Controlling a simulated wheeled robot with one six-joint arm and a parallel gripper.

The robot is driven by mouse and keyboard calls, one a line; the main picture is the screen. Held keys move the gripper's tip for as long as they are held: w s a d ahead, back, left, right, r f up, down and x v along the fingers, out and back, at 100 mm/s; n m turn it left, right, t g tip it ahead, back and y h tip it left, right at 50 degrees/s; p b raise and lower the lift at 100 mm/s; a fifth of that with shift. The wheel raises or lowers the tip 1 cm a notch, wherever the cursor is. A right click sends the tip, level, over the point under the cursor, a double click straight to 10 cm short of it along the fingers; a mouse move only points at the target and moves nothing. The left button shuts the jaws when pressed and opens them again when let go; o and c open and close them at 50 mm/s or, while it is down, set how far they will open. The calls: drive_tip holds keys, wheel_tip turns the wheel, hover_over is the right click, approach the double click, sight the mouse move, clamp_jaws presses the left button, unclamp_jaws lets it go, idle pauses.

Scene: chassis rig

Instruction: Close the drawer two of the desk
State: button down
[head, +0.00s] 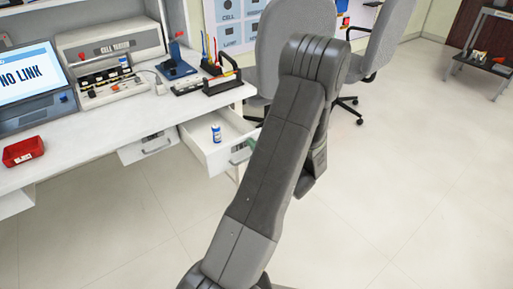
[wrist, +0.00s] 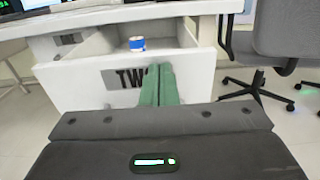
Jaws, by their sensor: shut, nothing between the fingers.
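The white desk (head: 100,134) stands at the left in the head view. Its drawer two (head: 208,152) is pulled out, and a small blue and white can (head: 216,133) stands inside it. In the wrist view the drawer front (wrist: 85,88) carries a dark "TWO" label, partly hidden by my fingers, and the can (wrist: 137,43) shows behind it. My gripper (wrist: 161,68) is shut and empty, its green fingertips in front of the drawer front beside the label. I cannot tell whether they touch it. In the head view my arm hides most of the gripper.
Another drawer (head: 148,147) to the left appears closed. A laptop (head: 35,85), a red bin (head: 23,151) and tool holders (head: 222,82) are on the desk. Grey office chairs (head: 290,40) stand behind my arm.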

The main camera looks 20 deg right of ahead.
drive_tip(key=b+x, duration=0.3)
drive_tip(key=x, duration=2)
drive_tip(key=shift+w+a+f, duration=0.1)
drive_tip(key=shift+w+f, duration=0.05)
drive_tip(key=shift+w, duration=0.25)
drive_tip(key=shift+w+r, duration=0.1)
drive_tip(key=shift+r, duration=0.15)
drive_tip(key=shift+r, duration=0.1)
